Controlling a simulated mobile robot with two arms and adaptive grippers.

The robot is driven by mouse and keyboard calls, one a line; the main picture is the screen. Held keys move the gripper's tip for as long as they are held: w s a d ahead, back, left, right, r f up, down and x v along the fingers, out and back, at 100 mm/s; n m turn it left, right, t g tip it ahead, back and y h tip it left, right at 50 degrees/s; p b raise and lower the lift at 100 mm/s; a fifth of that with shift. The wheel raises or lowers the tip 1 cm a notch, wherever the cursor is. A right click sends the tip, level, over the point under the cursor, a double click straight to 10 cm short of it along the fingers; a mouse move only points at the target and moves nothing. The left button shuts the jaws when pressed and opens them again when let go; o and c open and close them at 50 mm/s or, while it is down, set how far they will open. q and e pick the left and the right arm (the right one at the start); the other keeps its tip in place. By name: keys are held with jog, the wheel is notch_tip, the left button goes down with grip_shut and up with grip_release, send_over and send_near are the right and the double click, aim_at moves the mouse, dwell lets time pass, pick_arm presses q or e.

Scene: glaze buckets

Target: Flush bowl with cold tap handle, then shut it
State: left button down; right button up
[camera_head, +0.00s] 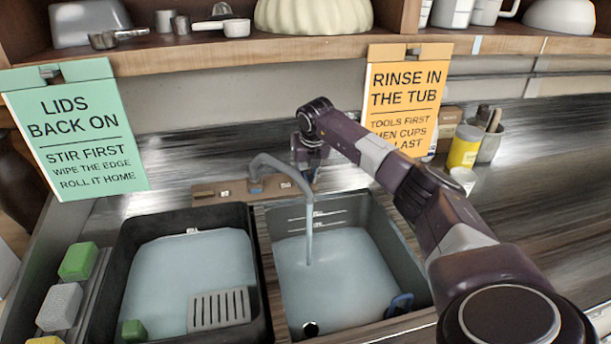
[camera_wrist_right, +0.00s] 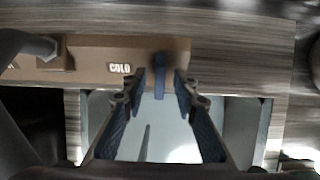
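The cold tap handle is a narrow blue lever (camera_wrist_right: 159,72) beside the word COLD on the brown tap base (camera_wrist_right: 90,58). My right gripper (camera_wrist_right: 158,88) is open, with the lever between its fingertips and a gap on each side. In the head view my right gripper (camera_head: 308,165) is at the back of the sink, right of the grey curved spout (camera_head: 285,168), and the lever there is hard to make out. A stream of water (camera_head: 309,235) runs from the spout into the right sink bowl (camera_head: 405,250), which holds pale water. My left gripper is out of view.
Left of the bowl is a black tub (camera_head: 125,255) of pale water with a slotted grey piece (camera_head: 218,309). Several sponges (camera_head: 78,261) lie to its left. A shelf (camera_head: 240,52) with hanging signs is above. A yellow jar (camera_head: 464,148) stands at right.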

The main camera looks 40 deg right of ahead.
grip_shut()
